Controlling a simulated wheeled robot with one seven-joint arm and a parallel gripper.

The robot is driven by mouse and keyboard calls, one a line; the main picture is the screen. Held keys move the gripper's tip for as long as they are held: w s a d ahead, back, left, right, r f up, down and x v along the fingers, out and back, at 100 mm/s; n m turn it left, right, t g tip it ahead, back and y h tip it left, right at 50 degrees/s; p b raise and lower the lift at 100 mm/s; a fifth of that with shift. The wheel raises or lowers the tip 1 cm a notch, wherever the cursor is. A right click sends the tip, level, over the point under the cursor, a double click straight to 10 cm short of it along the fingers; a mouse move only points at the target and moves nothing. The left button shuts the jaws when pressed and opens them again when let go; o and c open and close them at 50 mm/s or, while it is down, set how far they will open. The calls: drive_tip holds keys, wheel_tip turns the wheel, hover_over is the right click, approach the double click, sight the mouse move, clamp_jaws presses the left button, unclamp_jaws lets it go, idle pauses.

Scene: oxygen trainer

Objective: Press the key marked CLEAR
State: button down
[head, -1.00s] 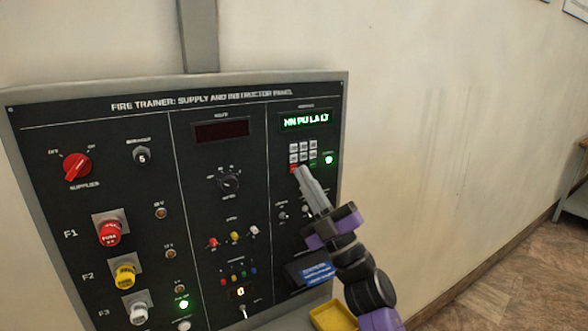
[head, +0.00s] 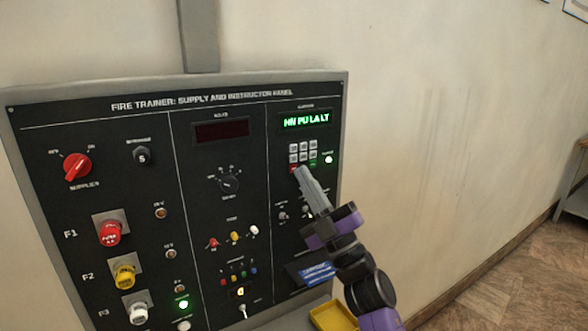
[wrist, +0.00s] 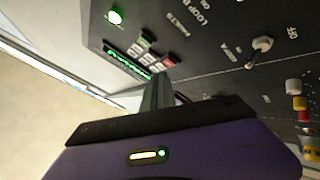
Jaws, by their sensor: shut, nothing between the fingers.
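The keypad (head: 303,152) is on the right section of the panel, below a green lit display (head: 306,121). It has several grey keys, with a red key (head: 293,169) at the lower left and a green key (head: 312,164) at the lower right. In the wrist view the red key (wrist: 169,61) and green key (wrist: 146,38) also show. The key lettering is too small to read, so I cannot tell which is CLEAR. My gripper (head: 301,171) is shut and empty, its tips at the keypad's lower edge beside the red key. I cannot tell whether they touch it.
A lit green lamp (head: 329,160) is right of the keypad. Toggle switches (head: 283,215) lie below it. Left are a rotary knob (head: 229,183), red, yellow and white fuse holders, and a red supply switch (head: 77,166). A yellow tray (head: 333,316) is below. Bare wall is on the right.

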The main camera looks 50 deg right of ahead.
drive_tip(key=shift+w, duration=0.1)
drive_tip(key=shift+w+d, duration=0.15)
drive_tip(key=shift+w, duration=0.2)
drive_tip(key=shift+w+d, duration=0.1)
drive_tip(key=shift+w, duration=0.15)
idle(0.9)
idle(0.3)
drive_tip(key=shift+s+a, duration=0.25)
drive_tip(key=shift+s, duration=0.45)
drive_tip(key=shift+s+p, duration=0.1)
drive_tip(key=shift+p, duration=0.25)
drive_tip(key=shift+s+a+p, duration=0.25)
drive_tip(key=shift+s+p, duration=0.15)
drive_tip(key=shift+s, duration=0.35)
drive_tip(key=shift+s+a+p, duration=0.2)
drive_tip(key=shift+s+p, duration=0.15)
drive_tip(key=shift+s, duration=0.45)
drive_tip(key=shift+s+a+p, duration=0.25)
drive_tip(key=shift+s+p, duration=0.15)
drive_tip(key=shift+s, duration=0.35)
